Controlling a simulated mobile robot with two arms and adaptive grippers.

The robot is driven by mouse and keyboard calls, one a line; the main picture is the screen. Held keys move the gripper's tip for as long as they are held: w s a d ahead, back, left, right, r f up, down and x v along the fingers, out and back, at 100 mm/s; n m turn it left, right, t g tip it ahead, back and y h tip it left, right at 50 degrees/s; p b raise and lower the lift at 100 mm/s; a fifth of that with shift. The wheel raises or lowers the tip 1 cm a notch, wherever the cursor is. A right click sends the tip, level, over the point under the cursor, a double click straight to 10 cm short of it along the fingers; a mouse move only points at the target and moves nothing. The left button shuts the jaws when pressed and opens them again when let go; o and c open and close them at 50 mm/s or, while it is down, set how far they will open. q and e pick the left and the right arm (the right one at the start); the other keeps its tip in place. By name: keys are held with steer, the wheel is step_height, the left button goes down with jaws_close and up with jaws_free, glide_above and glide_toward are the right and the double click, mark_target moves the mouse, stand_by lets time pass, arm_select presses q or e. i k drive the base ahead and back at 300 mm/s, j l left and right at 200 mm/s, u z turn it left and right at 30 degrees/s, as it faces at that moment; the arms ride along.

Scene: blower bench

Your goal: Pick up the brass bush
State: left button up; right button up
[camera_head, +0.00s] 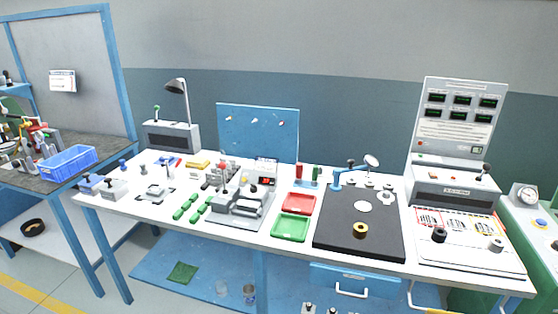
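A brass-coloured ring with a dark hole, which looks like the brass bush (360,230), stands on the black mat (334,238) on the right half of the white bench. Nothing touches it from above, and it is in plain sight. A pale round disc (362,207) lies just behind it on the mat. Neither of my grippers is in view.
A red tray (299,203) and a green tray (290,229) lie left of the mat. A blue stand with an arm (337,178) and small metal parts stand behind. A control console (455,187) is at right. A grey fixture (240,207) stands mid-bench.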

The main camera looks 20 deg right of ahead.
mark_target(360, 231)
steer(key=z, duration=1.3)
